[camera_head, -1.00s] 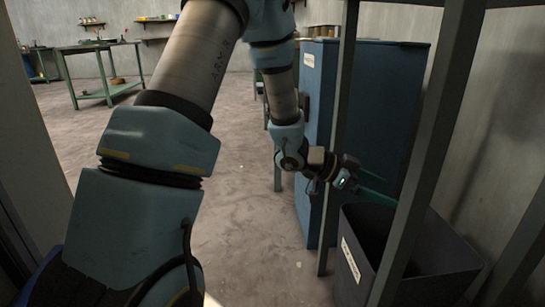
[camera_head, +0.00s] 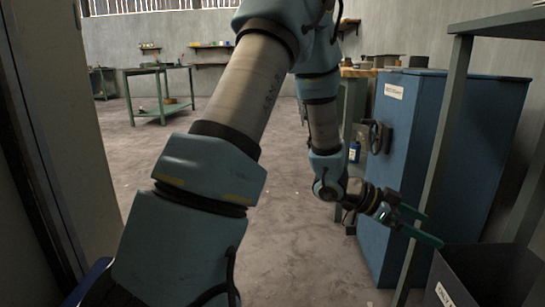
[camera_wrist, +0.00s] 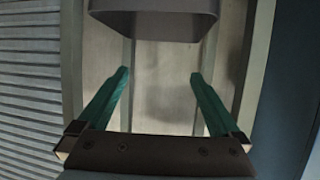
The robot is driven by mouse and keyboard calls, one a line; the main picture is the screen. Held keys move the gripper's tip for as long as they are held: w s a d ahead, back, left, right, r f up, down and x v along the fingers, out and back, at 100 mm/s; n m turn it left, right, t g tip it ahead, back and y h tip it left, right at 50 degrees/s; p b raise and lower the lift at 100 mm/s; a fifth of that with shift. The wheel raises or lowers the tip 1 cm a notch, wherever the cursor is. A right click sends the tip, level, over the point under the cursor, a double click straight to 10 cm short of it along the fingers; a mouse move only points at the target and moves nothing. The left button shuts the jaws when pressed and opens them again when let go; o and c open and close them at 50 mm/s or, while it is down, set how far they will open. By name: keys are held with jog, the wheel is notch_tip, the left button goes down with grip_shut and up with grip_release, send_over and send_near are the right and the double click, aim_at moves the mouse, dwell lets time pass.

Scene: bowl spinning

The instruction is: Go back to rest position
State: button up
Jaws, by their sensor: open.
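My gripper (camera_head: 424,227) has green fingers and reaches to the right at the end of my arm. It is beside the green frame post, above and left of the dark bin (camera_head: 490,277). In the wrist view my gripper (camera_wrist: 157,100) has its two fingers spread apart with nothing between them. The grey bin (camera_wrist: 155,22) shows at the top of that view, beyond the fingertips and apart from them.
A blue cabinet (camera_head: 441,135) with a wheel handle stands behind my gripper. A green metal frame (camera_head: 440,165) rises close to it. A green table (camera_head: 160,93) stands far left. The concrete floor (camera_head: 285,215) between is clear.

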jog(key=w+a+r+n+t+y+p, duration=0.2)
jog(key=w+a+n+t+y, duration=0.25)
jog(key=w+a, duration=0.45)
jog(key=w+a+r+n+t+y+p, duration=0.1)
jog(key=w+a+n+t+y, duration=0.35)
jog(key=a, duration=0.75)
jog(key=s+a+r+n+g+y+p, duration=0.1)
jog(key=s+a+r+n+y+p, duration=0.15)
jog(key=a+n, duration=0.7)
jog(key=s+a+g+y, duration=0.1)
jog(key=s+a+g, duration=0.2)
jog(key=s+a, duration=0.65)
notch_tip(320, 180, up, 38)
jog(key=d+p, duration=0.1)
jog(key=p, duration=3.7)
jog(key=shift+r+n, duration=0.15)
jog(key=shift+n, duration=0.3)
